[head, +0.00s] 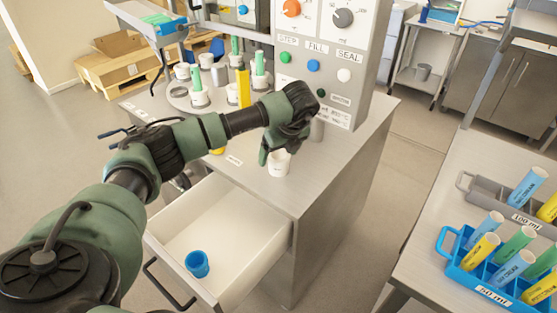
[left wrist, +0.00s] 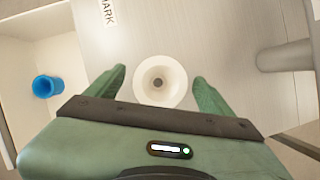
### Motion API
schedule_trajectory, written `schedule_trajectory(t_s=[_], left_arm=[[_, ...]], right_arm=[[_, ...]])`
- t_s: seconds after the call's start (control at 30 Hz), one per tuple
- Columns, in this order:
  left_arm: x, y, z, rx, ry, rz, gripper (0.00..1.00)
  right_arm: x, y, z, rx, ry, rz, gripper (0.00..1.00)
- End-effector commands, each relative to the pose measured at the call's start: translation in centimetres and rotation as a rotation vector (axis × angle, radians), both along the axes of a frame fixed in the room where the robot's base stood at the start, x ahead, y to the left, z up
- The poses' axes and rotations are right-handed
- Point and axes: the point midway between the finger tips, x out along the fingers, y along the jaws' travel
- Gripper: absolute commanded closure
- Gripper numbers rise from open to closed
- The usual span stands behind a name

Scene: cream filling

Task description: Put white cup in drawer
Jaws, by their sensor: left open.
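The white cup (head: 279,163) stands upright on the metal counter top, near its front edge above the open drawer. In the left wrist view the white cup (left wrist: 160,82) lies between the two fingers, with a gap on each side. My left gripper (head: 272,152) is open just above and around the cup, pointing down; its fingers also show in the left wrist view (left wrist: 160,84). The drawer (head: 222,217) is pulled out, and a blue cup (head: 197,263) stands in it near the front. My right gripper is not in view.
Behind the left arm, a round tray (head: 178,98) holds several white cups with coloured tubes. A machine panel (head: 322,60) with knobs rises at the back of the counter. At right, a table bears a blue rack (head: 452,262) and a grey rack (head: 478,190) of tubes.

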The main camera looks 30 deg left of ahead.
Motion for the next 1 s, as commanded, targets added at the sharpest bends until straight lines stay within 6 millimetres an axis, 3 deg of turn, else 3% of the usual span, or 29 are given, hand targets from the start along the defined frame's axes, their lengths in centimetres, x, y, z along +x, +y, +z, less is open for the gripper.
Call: schedule_trajectory(t_s=[0.33, 0.6, 0.63, 1.0], left_arm=[[0.2, 0.3, -0.9, 0.000, -0.001, -0.003, 0.17], [0.2, 0.2, -0.9, -0.001, -0.002, -0.003, 0.93], [0.2, 0.2, -0.9, 0.000, -0.001, -0.003, 0.95], [0.3, 0.2, 0.1, -0.001, -0.003, -0.002, 0.95]], right_arm=[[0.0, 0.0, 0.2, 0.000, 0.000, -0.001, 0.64], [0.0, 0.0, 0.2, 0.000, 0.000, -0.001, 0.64], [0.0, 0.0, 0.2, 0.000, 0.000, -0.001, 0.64], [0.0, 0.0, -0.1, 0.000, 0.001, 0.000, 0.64]])
